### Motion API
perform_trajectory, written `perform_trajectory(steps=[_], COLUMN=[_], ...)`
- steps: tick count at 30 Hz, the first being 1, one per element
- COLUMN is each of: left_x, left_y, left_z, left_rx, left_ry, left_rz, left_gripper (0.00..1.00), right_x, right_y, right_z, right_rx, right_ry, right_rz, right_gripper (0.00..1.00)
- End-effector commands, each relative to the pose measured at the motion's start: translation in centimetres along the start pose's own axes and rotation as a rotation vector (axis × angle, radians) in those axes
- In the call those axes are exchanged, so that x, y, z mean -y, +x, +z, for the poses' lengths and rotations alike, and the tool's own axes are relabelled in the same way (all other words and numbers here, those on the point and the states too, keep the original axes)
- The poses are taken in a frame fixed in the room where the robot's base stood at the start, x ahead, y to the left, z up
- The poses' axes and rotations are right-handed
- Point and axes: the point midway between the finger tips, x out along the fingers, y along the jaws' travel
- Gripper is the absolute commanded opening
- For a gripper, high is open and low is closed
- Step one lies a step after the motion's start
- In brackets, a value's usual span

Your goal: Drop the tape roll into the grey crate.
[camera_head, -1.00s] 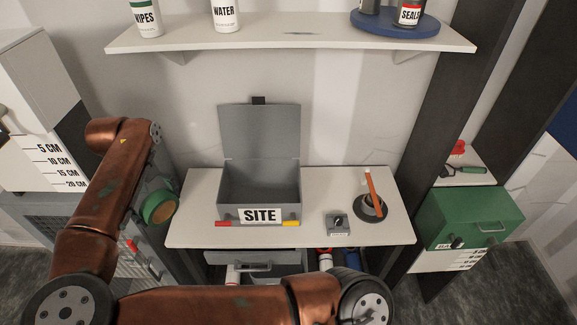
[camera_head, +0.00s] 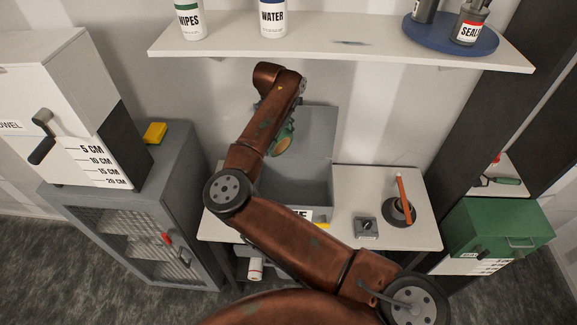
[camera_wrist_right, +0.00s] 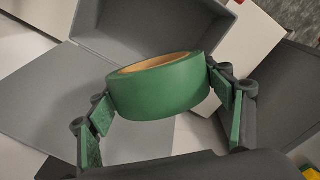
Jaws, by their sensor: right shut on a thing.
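The tape roll (camera_head: 284,141) is green with a tan inner ring. My right gripper (camera_wrist_right: 160,98) is shut on it, with one finger on each side of the roll (camera_wrist_right: 158,92) in the wrist view. In the head view the roll appears in front of the raised lid, over the crate's opening; its exact height is unclear. The grey crate (camera_head: 318,187) stands open on the white bench, its lid upright at the back. My right arm hides its left part and some of its SITE label. Grey panels of it show behind the roll in the wrist view. My left gripper is out of view.
A small grey box with a black knob (camera_head: 366,227) and an orange rod on a round dark base (camera_head: 400,208) stand right of the crate. A shelf (camera_head: 340,48) with bottles runs above. A grey cabinet (camera_head: 165,190) stands left.

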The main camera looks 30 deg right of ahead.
Motion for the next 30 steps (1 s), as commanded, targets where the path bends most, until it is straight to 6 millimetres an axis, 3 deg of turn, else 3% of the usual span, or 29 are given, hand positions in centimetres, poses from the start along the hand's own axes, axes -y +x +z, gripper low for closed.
perform_trajectory(steps=[1,6,15,23,30], left_x=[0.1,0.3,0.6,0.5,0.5], left_y=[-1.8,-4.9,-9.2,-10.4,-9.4], left_z=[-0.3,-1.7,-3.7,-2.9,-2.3], left_rx=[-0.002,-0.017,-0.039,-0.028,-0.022], left_ry=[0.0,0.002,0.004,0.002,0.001], left_rz=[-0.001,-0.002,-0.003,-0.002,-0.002], left_gripper=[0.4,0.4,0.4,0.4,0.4], right_x=[-1.6,-4.4,-4.5,-3.1,-2.9], right_y=[0.2,3.0,9.6,12.8,14.8], right_z=[0.2,0.2,2.9,4.8,5.1], right_rx=[0.009,-0.004,-0.035,-0.055,-0.057], right_ry=[-0.04,-0.239,-0.606,-0.761,-0.776], right_rz=[0.001,-0.001,-0.003,-0.002,-0.002], right_gripper=[0.47,0.47,0.47,0.47,0.47])
